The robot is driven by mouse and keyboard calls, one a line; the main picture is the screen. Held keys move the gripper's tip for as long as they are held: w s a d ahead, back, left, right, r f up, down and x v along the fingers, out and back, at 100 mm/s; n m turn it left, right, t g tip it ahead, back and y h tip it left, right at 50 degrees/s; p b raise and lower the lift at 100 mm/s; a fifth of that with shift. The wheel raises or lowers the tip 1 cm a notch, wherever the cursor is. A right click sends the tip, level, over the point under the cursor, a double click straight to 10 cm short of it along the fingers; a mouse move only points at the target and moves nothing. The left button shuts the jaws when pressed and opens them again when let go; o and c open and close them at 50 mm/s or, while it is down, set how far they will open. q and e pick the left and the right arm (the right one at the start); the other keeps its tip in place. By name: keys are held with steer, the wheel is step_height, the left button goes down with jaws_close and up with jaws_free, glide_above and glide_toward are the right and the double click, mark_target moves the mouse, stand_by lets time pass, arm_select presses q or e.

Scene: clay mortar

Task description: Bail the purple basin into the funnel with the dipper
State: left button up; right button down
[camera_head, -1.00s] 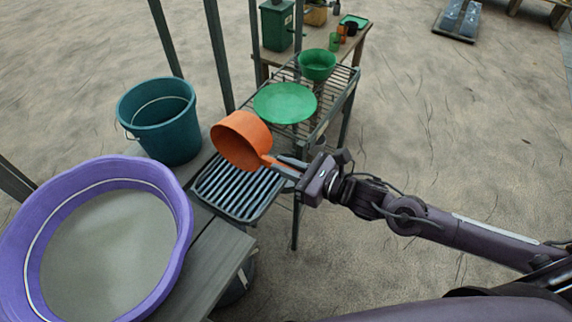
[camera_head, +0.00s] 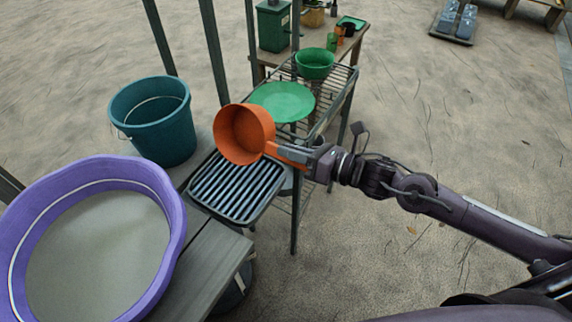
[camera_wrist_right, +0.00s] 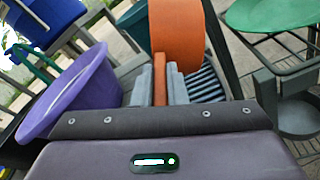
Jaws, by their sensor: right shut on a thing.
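The orange dipper (camera_head: 243,135) hangs above the slatted rack in the head view, its cup tilted with the mouth partly towards the camera. No liquid shows inside the cup. My right gripper (camera_head: 308,155) is shut on its handle; the wrist view shows the dipper (camera_wrist_right: 178,28) held between the fingers (camera_wrist_right: 160,85). The purple basin (camera_head: 172,200) holds flat grey liquid at lower left, apart from the dipper. A wide green dish (camera_head: 283,101) and a deeper green bowl (camera_head: 315,63) are behind the dipper; I cannot tell which is the funnel. My left gripper is out of view.
A teal bucket (camera_head: 160,130) stands behind the basin. The slatted dark rack (camera_head: 237,187) lies below the dipper. Upright posts (camera_head: 213,50) rise behind. A wire shelf (camera_head: 340,85) carries the green pieces. A back table holds a green box (camera_head: 273,28). Open floor lies right.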

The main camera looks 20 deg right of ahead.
steer(key=m+p, duration=0.1)
steer(key=m, duration=0.1)
steer(key=m+y+p, duration=0.1)
steer(key=m+p, duration=0.1)
steer(key=w+d+r+m+p, duration=0.1)
steer(key=m, duration=0.2)
steer(key=shift+d+p, duration=0.1)
steer(key=shift+p, duration=0.3)
stand_by(0.8)
